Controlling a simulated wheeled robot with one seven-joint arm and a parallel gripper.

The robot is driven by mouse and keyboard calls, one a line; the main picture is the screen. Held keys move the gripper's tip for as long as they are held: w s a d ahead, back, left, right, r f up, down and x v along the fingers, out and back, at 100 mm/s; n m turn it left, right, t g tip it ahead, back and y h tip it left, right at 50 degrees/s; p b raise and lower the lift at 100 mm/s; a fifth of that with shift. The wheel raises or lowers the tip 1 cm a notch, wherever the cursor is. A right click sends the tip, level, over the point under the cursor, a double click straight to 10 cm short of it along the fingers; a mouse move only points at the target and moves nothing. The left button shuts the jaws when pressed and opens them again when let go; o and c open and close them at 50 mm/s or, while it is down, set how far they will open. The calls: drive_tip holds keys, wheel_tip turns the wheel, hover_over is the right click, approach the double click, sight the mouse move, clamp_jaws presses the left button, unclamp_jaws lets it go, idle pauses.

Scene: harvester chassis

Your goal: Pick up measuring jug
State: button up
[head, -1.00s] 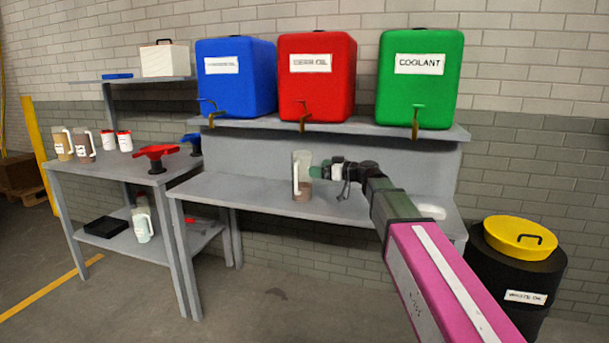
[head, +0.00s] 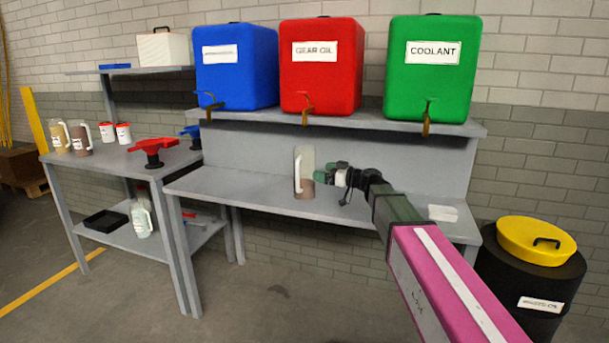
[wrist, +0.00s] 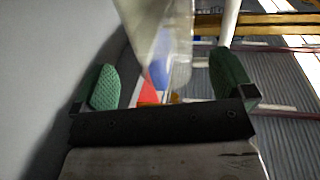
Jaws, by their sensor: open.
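The measuring jug (head: 306,163) stands upright on the middle bench, clear with a brown content low down and a white handle on its left side. My gripper (head: 322,173) is open just right of the jug, at about the height of its lower half. In the wrist view the clear jug wall (wrist: 163,40) shows ahead, between the green fingers of my gripper (wrist: 165,82) and beyond them. The white handle (wrist: 229,20) lies near the right finger. I cannot tell whether a finger touches the jug.
Blue (head: 236,70), red (head: 321,75) and green (head: 432,75) containers with taps sit on the shelf above the bench. A side table (head: 115,165) at left holds other jugs. A black drum with yellow lid (head: 535,242) stands right. The bench (head: 235,190) left of the jug is clear.

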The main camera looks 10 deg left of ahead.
sight(307, 168)
drive_tip(key=shift+x, duration=3.8)
drive_tip(key=shift+s+f, duration=0.1)
drive_tip(key=shift+f, duration=0.1)
drive_tip(key=c, duration=1)
drive_tip(key=shift+r, duration=0.1)
